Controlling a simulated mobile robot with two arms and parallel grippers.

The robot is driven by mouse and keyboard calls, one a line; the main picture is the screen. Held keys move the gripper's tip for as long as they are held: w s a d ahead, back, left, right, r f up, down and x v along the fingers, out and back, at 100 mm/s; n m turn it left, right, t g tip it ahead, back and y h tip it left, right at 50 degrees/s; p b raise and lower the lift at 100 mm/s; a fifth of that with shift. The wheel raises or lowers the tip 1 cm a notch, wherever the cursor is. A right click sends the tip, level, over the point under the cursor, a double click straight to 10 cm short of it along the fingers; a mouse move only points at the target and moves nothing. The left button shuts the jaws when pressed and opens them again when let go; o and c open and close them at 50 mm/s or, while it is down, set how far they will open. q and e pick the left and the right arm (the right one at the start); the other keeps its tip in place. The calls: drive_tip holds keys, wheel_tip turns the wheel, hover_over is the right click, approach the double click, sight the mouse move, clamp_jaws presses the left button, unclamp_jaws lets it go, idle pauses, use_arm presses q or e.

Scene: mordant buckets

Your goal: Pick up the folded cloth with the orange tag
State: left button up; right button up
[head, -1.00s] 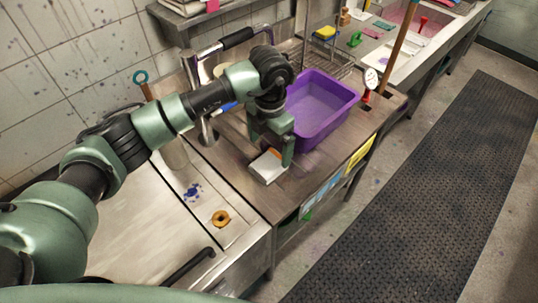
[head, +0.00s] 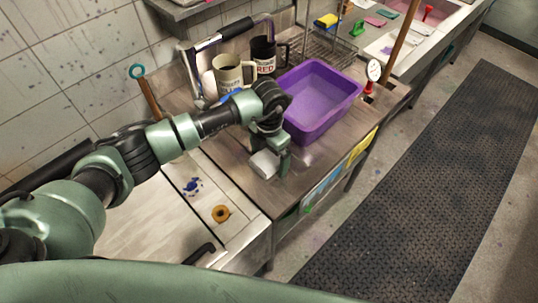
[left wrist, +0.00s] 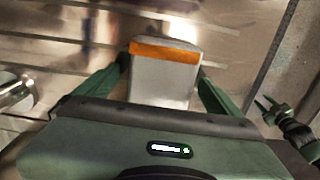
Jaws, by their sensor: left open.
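The folded cloth (head: 264,164) is a pale, thick block lying on the steel counter, left of its front edge. In the left wrist view the cloth (left wrist: 162,84) shows an orange tag band (left wrist: 164,52) across its far end. My left gripper (head: 272,163) is over the cloth, pointing down. In the left wrist view its open fingers (left wrist: 163,88) stand on either side of the cloth, with a gap showing on the right. The near end of the cloth is hidden by my gripper body.
A purple tub (head: 318,100) stands just beyond my left gripper. A beige mug (head: 231,73) and a black mug (head: 263,55) stand behind my arm. A brown ring (head: 221,213) lies nearer. The floor mat (head: 420,185) is clear.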

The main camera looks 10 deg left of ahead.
use_arm(q)
drive_tip(key=shift+f, duration=0.1)
drive_tip(key=c, duration=1.5)
use_arm(e)
drive_tip(key=shift+w, duration=0.1)
